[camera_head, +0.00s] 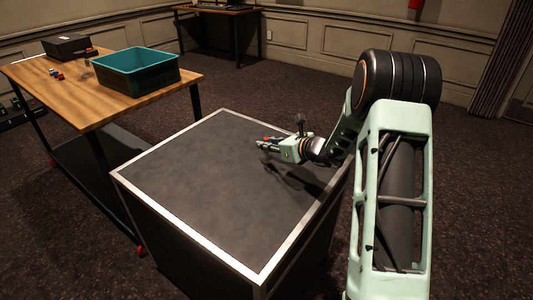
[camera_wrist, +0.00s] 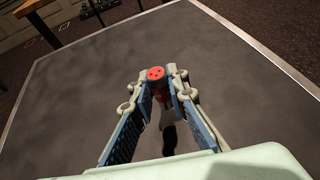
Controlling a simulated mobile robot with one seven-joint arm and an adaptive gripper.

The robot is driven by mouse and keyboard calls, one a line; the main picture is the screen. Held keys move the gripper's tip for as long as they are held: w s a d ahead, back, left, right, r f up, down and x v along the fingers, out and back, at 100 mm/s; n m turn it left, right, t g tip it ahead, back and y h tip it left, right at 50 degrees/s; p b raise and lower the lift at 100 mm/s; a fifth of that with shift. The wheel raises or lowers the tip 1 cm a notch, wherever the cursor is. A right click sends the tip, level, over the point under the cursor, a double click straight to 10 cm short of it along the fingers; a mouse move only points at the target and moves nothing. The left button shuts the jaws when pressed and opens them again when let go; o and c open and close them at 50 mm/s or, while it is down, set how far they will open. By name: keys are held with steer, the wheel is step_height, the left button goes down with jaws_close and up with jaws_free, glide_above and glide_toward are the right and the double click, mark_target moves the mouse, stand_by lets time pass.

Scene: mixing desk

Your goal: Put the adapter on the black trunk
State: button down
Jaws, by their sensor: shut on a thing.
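The black trunk (camera_head: 205,190) has a dark flat top with a silver metal edge and fills the middle of the head view. Its top (camera_wrist: 85,90) also lies below my gripper in the wrist view. My gripper (camera_head: 264,146) is over the right part of the trunk top. The adapter (camera_wrist: 156,74), with a red round face with small dark holes, is between the fingertips of my gripper (camera_wrist: 160,90) in the wrist view. The fingers are shut on it. A dark shadow lies below it. I cannot tell whether the adapter touches the trunk top.
A wooden table (camera_head: 140,112) at the left carries a teal bin (camera_head: 137,82), a black box (camera_head: 66,46) and several small coloured items (camera_head: 57,75). A desk (camera_head: 215,12) stands at the back wall. The rest of the trunk top is clear.

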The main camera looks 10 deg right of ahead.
mark_target(267, 153)
step_height(267, 153, down, 3)
steer(key=shift+f+b, duration=0.15)
steer(key=shift+b, duration=0.2)
steer(key=shift+f, duration=0.1)
steer(key=shift+f, duration=0.15)
steer(key=c, duration=1.9)
jaws_free()
steer(key=shift+r, duration=0.2)
steer(key=shift+d+r, duration=0.15)
steer(key=shift+r, duration=0.05)
steer(key=p+v, duration=0.2)
steer(key=v, duration=0.9)
steer(key=shift+s+d+r, duration=0.1)
steer(key=shift+s+d, duration=0.05)
steer(key=shift+s, duration=0.25)
